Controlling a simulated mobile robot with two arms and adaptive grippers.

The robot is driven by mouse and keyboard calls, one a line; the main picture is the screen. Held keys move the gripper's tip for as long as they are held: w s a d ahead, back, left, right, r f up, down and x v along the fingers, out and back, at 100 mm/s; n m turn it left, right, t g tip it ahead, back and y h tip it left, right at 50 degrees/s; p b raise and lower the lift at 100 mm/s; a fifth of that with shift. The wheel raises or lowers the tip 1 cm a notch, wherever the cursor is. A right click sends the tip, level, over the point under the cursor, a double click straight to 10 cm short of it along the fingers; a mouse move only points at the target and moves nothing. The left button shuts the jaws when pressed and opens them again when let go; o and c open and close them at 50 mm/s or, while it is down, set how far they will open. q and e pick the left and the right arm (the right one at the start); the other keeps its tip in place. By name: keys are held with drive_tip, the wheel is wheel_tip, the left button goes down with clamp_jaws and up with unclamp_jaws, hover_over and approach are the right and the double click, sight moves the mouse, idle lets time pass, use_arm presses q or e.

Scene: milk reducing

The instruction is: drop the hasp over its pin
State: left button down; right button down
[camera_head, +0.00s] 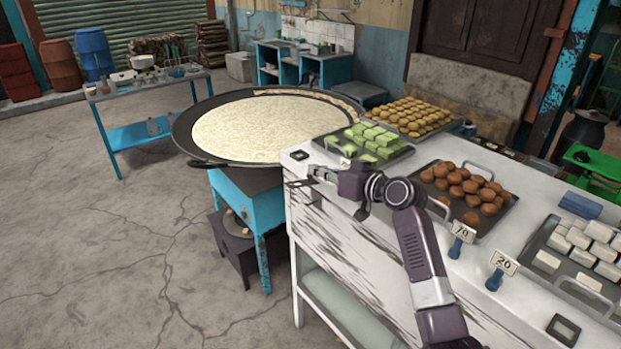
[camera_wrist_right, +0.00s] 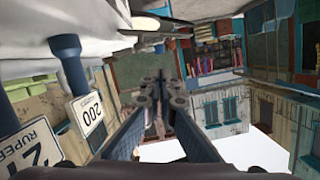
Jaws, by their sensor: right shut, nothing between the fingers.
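I cannot make out the hasp or its pin in either view. My right gripper (camera_head: 300,183) is shut and empty. Its fingers point left, beside the near-left corner of the white counter (camera_head: 345,240), and overlap the counter's upper edge in the head view. I cannot tell whether they touch the counter. In the right wrist view the fingers of this gripper (camera_wrist_right: 160,88) reach away from the camera with nothing held between them. My left gripper is not in view.
A wide pan (camera_head: 186,128) of pale milk stands on a blue stove (camera_head: 262,208) left of the counter. Trays of green (camera_head: 374,139), brown (camera_head: 465,187) and white sweets (camera_head: 590,250) crowd the counter top, with price signs (camera_head: 463,233) in front.

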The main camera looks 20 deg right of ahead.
sight(310, 184)
drive_tip(key=f, duration=0.1)
drive_tip(key=w+a+f+p, duration=0.1)
drive_tip(key=shift+a+f+p, duration=0.1)
drive_tip(key=shift+f+p, duration=0.2)
drive_tip(key=shift+a+f, duration=0.15)
drive_tip(key=shift+f, duration=0.65)
drive_tip(key=shift+f, duration=0.1)
